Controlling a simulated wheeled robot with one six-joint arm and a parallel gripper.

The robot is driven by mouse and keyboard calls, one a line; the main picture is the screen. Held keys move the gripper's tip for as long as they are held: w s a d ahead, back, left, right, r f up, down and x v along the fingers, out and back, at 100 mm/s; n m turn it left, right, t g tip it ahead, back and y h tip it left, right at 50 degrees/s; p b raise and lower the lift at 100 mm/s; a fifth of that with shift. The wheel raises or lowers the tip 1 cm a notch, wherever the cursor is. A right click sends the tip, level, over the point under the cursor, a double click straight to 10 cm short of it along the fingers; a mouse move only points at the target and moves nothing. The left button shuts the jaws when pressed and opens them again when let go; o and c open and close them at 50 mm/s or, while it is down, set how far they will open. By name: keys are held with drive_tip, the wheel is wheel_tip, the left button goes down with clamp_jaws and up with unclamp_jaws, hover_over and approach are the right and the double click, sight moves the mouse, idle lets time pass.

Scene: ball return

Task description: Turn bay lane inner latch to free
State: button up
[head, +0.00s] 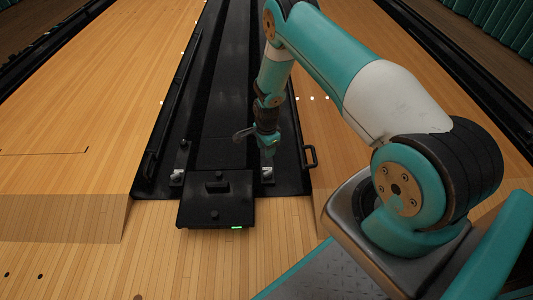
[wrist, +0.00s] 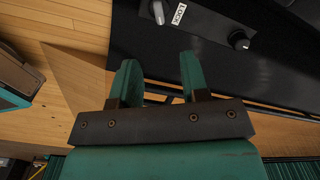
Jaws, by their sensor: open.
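My gripper (wrist: 157,65) is open and empty, with its two green fingers apart. In the head view it (head: 268,150) hangs over the right side of the black lane unit, near the right latch (head: 267,174). In the wrist view a pale latch lever (wrist: 158,12) shows at the top edge, beyond the fingertips and not touched. A white label reading LOCK (wrist: 179,14) is beside it. A second, left latch (head: 176,177) shows in the head view. I cannot tell which latch is the inner one.
A black box (head: 215,200) with a green light sits at the unit's front end. A black knob (wrist: 239,40) is right of the label. A bar handle (head: 310,157) stands out at the unit's right side. Wooden lanes (head: 80,100) flank the unit.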

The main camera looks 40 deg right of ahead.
wheel_tip(320, 180, up, 3)
drive_tip(key=shift+r+p, duration=0.1)
drive_tip(key=shift+p, duration=0.3)
drive_tip(key=s+a+r+n+y+p, duration=0.1)
drive_tip(key=a+r+n, duration=0.35)
drive_tip(key=r, duration=0.55)
drive_tip(key=s+a+r+n+p, duration=0.1)
drive_tip(key=a+r+n, duration=0.2)
drive_tip(key=a+r, duration=0.5)
drive_tip(key=s+a+r+n+y+p, duration=0.1)
drive_tip(key=a+r+n, duration=0.25)
drive_tip(key=r, duration=0.85)
drive_tip(key=s+a+r+n+y+p, duration=0.1)
drive_tip(key=s+a+r+n, duration=0.3)
drive_tip(key=s+r+n, duration=0.7)
drive_tip(key=s+a+r+n+y+p, duration=0.15)
drive_tip(key=s+a+r+n, duration=0.25)
drive_tip(key=s+r, duration=0.7)
drive_tip(key=s+r+p, duration=0.3)
drive_tip(key=r+p, duration=3.1)
drive_tip(key=p, duration=0.4)
drive_tip(key=shift+r, duration=0.15)
